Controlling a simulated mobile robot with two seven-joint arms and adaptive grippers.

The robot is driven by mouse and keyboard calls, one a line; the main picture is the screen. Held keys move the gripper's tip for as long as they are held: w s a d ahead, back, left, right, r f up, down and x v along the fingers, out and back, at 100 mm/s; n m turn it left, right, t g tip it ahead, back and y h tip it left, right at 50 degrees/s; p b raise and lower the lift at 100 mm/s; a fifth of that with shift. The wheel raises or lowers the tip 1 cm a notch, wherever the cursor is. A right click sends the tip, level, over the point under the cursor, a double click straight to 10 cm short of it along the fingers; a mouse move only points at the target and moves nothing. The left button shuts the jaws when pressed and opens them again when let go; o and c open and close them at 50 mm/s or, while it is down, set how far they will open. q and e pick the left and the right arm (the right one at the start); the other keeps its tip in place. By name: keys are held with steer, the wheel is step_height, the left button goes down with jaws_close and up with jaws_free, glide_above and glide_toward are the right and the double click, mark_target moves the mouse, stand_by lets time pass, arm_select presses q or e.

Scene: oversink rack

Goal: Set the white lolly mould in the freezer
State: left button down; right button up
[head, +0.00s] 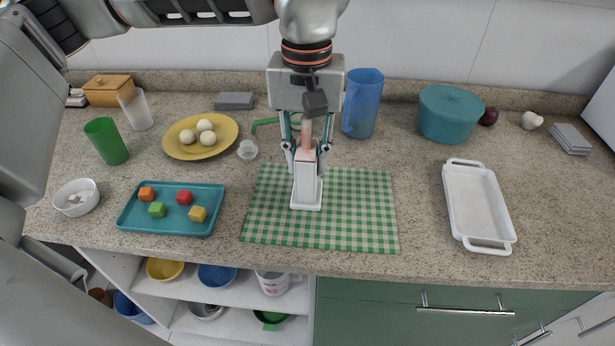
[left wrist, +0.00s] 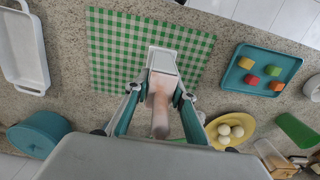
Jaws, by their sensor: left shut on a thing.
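The white lolly mould (head: 307,188) is upright over the green checked mat (head: 360,205), with a wider foot at its base and a pinkish-brown stick at its top. I cannot tell whether its foot touches the mat. My left gripper (head: 306,150) points down from above and is shut on the mould's upper part. In the left wrist view the mould (left wrist: 163,62) sits between the two fingers (left wrist: 158,100). My right gripper is not in view. No freezer can be made out for certain; a plain white surface (head: 603,115) shows at the right edge.
A teal tray with coloured cubes (head: 170,228) lies left of the mat, and a white dish (head: 478,203) lies right. A blue jug (head: 361,103), green handled item (head: 265,123), yellow plate (head: 225,150) and teal pot (head: 450,114) stand behind. The counter between mat and dish is clear.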

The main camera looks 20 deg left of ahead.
mark_target(307, 178)
arm_select(q)
steer(key=shift+f, duration=2.35)
steer(key=shift+f, duration=0.15)
steer(key=c, duration=1.7)
jaws_free()
